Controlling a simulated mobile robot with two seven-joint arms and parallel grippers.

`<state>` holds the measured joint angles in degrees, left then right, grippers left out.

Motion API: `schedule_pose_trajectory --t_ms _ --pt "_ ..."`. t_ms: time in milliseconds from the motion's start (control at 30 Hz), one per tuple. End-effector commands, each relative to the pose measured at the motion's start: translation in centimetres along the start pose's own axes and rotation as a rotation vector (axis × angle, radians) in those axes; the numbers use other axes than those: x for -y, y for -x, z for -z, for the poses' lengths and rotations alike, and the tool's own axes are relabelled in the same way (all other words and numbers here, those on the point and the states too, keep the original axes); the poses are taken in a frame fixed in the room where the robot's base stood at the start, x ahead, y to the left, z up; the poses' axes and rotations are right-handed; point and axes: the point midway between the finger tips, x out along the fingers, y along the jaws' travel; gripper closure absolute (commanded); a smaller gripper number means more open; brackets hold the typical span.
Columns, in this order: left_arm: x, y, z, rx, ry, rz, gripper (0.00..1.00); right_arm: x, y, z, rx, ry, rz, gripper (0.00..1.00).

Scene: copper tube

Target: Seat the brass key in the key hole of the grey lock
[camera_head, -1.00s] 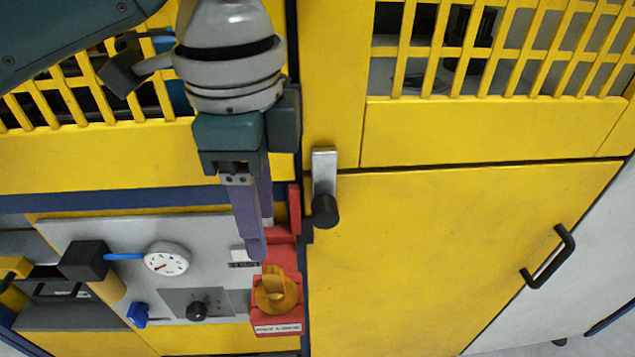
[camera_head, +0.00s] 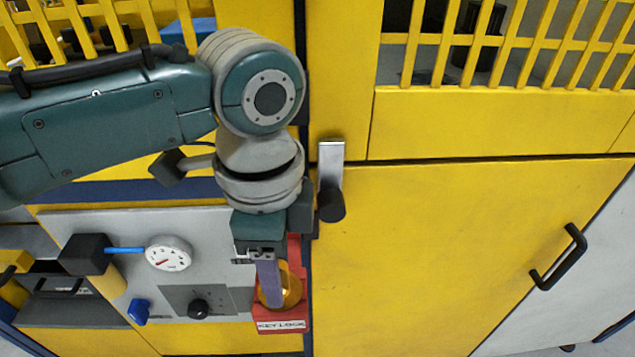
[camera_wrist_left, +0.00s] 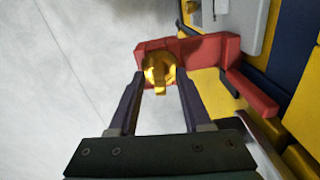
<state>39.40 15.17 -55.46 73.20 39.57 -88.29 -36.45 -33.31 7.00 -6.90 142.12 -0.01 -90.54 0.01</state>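A brass-coloured round key piece (camera_head: 291,288) sits on the front of a red box (camera_head: 281,312) labelled KEY LOCK. The lock I see is red, not grey; its hole is hidden. The piece also shows in the left wrist view (camera_wrist_left: 158,70), with a raised grip on its face. My left gripper (camera_head: 270,301) points down in front of it, partly covering it. In the left wrist view the two fingers (camera_wrist_left: 160,79) are spread apart, with the brass piece between or just past their tips. I cannot tell whether they touch it. My right gripper is not in view.
A grey latch with black end (camera_head: 331,180) stands close right of my left wrist. The yellow door (camera_head: 430,250) is flat.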

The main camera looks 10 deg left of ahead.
Motion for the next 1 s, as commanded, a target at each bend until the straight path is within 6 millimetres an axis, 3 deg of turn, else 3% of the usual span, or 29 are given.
schedule_pose_trajectory --t_ms 67,400,1000 --pt "0.0 0.02 0.0 0.0 0.0 0.0 0.61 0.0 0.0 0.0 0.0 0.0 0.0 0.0" --pt "0.02 0.04 -0.01 0.0 0.001 0.0 0.99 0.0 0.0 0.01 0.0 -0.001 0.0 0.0" --pt "0.04 0.08 0.01 -0.001 0.001 0.001 1.0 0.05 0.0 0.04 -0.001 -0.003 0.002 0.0"
